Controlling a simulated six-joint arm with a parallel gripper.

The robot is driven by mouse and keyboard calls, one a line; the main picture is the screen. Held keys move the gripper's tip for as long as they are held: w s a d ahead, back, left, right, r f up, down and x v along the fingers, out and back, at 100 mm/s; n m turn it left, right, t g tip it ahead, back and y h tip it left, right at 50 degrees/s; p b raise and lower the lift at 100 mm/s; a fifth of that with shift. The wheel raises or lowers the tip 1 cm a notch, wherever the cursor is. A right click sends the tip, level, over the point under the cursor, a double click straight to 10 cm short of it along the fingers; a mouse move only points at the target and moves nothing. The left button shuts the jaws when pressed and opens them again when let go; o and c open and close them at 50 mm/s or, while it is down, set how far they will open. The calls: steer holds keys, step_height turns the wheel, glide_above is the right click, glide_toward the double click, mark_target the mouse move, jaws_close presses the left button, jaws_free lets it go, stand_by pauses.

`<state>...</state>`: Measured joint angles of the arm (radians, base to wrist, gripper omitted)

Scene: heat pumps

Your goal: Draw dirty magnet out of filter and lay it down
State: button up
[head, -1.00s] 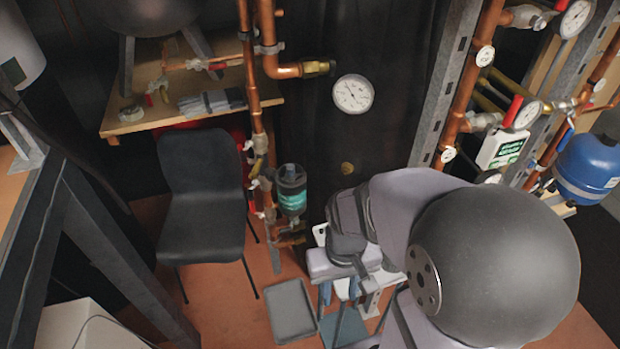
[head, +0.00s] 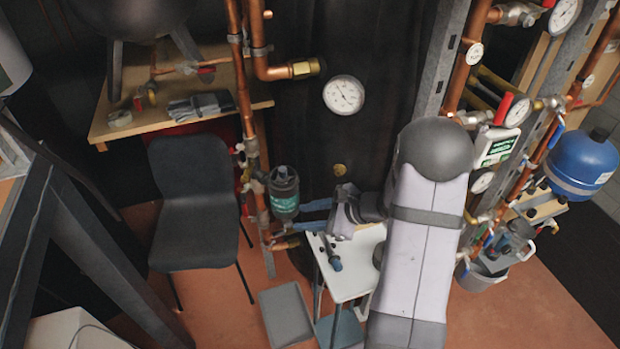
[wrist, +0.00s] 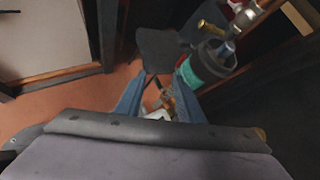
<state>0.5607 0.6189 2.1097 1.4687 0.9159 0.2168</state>
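The filter (head: 285,196) is a dark upright cylinder with a teal band, fixed to the copper pipework right of the chair. It also shows at upper right in the wrist view (wrist: 206,64), under a metal fitting. I cannot make out the dirty magnet separately. My gripper (head: 304,216) is open and empty. Its two blue fingers point left toward the filter's lower part; in the head view the tips lie close to it, but contact cannot be told. In the wrist view (wrist: 160,82) the filter lies beyond and to the right of the right finger.
A small white-topped trolley (head: 355,262) stands under my gripper, with a dark blue-ended object (head: 332,252) on it. A grey tray (head: 286,316) lies lower, left of the trolley. A black chair (head: 190,200) stands left. Copper pipes and gauges are at right.

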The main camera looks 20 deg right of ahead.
mark_target(286, 172)
steer(key=w+d+r+m+t+h, duration=0.1)
steer(key=w+d+r+m+t, duration=0.2)
steer(key=w+r+m, duration=0.3)
steer(key=shift+w+r+m+t, duration=0.2)
steer(key=shift+w+m+t, duration=0.1)
steer(key=shift+w+t, duration=0.3)
steer(key=b+x, duration=0.2)
steer(key=x, duration=0.3)
steer(key=shift+w+a+f, duration=0.1)
steer(key=shift+w+f, duration=0.1)
steer(key=shift+f, duration=0.1)
steer(key=shift+b+x, duration=0.65)
steer(key=shift+x, duration=0.5)
steer(key=shift+r, duration=0.15)
steer(key=shift+r, duration=0.1)
jaws_close()
